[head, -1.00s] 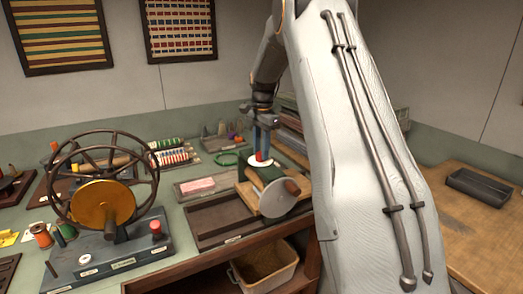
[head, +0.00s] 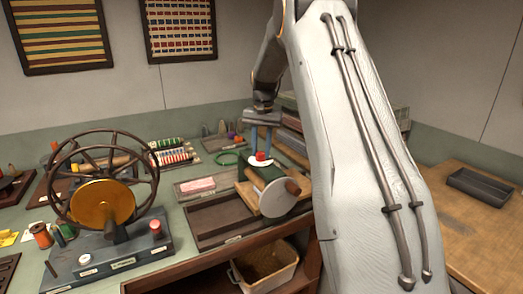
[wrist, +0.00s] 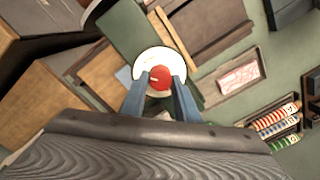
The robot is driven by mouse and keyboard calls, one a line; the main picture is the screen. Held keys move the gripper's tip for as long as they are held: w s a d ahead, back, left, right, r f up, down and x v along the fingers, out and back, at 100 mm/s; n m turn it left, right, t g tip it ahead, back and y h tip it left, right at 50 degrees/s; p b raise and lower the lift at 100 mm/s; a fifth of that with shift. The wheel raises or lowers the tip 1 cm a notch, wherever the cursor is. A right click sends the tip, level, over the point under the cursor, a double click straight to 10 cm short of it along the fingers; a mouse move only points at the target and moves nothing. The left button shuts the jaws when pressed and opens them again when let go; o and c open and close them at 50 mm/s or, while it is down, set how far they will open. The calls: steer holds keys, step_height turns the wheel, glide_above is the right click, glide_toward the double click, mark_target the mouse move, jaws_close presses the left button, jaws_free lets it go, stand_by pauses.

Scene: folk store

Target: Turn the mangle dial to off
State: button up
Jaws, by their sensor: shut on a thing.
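The mangle (head: 262,190) is a small wooden and green machine with a grey disc on its front. On top sits its dial, a red knob (head: 261,155) on a round white plate (head: 254,164). My gripper (head: 261,151) points down from above with its two blue fingers on either side of the knob. In the wrist view the fingertips (wrist: 159,80) are shut on the red knob (wrist: 160,77), with the white plate (wrist: 160,57) around it. A short pale mark shows on the knob. I cannot read any lettering on the plate.
A large spoked wheel with a brass disc (head: 103,204) stands left on a blue-grey base. A tray with a pink block (head: 198,185) lies behind left of the mangle. Several thread spools (head: 172,157) are at the back. A bin (head: 265,268) sits below the bench.

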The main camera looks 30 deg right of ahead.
steer(key=n, duration=0.7)
steer(key=shift+w, duration=0.15)
steer(key=n, duration=0.4)
steer(key=shift+r, duration=0.1)
steer(key=n, duration=0.3)
steer(key=shift+a+n+g, duration=0.1)
steer(key=shift+n+g, duration=0.2)
steer(key=n, duration=0.3)
steer(key=shift+n, duration=0.3)
steer(key=n, duration=0.3)
steer(key=shift+a+n, duration=0.1)
steer(key=shift+n, duration=0.3)
steer(key=n, duration=0.6)
steer(key=shift+n+h+p, duration=0.3)
steer(key=shift+n+p, duration=0.05)
steer(key=shift+n, duration=0.05)
steer(key=o, duration=1)
steer(key=shift+o, duration=0.2)
